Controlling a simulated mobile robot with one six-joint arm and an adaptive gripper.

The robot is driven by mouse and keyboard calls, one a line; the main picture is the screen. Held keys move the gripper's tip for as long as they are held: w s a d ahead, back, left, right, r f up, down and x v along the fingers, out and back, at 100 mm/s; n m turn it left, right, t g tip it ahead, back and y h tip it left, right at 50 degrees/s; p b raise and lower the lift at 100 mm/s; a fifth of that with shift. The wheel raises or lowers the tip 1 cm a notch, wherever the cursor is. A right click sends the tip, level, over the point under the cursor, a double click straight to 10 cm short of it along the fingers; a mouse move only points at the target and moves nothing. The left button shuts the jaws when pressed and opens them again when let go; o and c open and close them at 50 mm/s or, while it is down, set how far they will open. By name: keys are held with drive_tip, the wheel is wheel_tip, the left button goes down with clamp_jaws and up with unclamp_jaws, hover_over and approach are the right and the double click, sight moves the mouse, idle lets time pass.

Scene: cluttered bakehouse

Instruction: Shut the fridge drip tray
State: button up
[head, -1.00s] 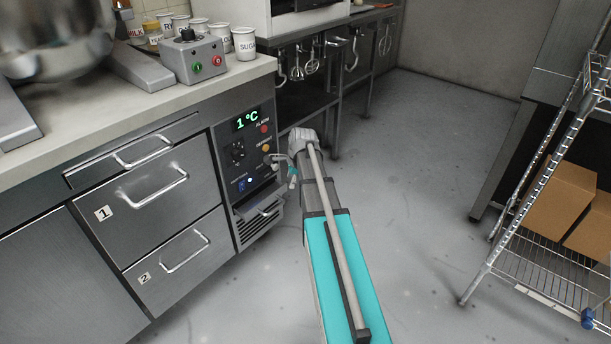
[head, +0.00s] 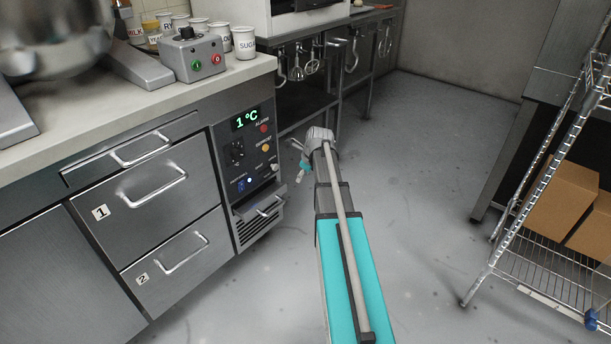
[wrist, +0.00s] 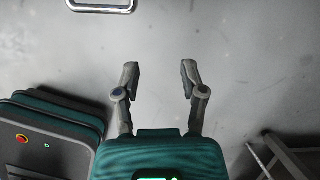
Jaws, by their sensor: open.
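The fridge drip tray (head: 259,203) is a small grey metal tray with a bar handle, set low in the fridge's control column. Its front sticks out from the column, so it stands partly open. My gripper (head: 304,168) is above and to the right of the tray in the head view, apart from it. In the wrist view my gripper (wrist: 160,78) is open, with nothing between its fingers. A metal bar handle (wrist: 101,8) shows at the wrist view's top left; I cannot tell which part it belongs to.
The control panel (head: 250,145), reading 1 °C, is above the tray. Steel drawers (head: 151,197) with bar handles are to its left. A wire rack (head: 540,262) with cardboard boxes stands at the right. The grey floor (head: 430,190) between is clear.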

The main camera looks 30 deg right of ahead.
drive_tip(key=shift+d+f+m, duration=0.1)
drive_tip(key=shift+d+m, duration=0.4)
drive_tip(key=shift+m, duration=0.3)
drive_tip(key=shift+a+f+b, duration=0.1)
drive_tip(key=shift+f+b, duration=0.05)
drive_tip(key=shift+b, duration=0.15)
drive_tip(key=c, duration=0.5)
drive_tip(key=shift+s+f+t+b, duration=0.2)
drive_tip(key=shift+s+t+b, duration=0.05)
drive_tip(key=shift+t+b, duration=0.05)
drive_tip(key=shift+c, duration=0.8)
drive_tip(key=s+a+f+t+y+b, duration=0.1)
drive_tip(key=b, duration=0.2)
drive_tip(key=shift+s+f+t, duration=0.35)
drive_tip(key=shift+f+t, duration=0.05)
clamp_jaws()
drive_tip(key=t+b, duration=0.1)
drive_tip(key=s+t+b, duration=0.1)
drive_tip(key=shift+s+a+b, duration=0.2)
drive_tip(key=shift+a+b, duration=0.1)
drive_tip(key=shift+b, duration=0.1)
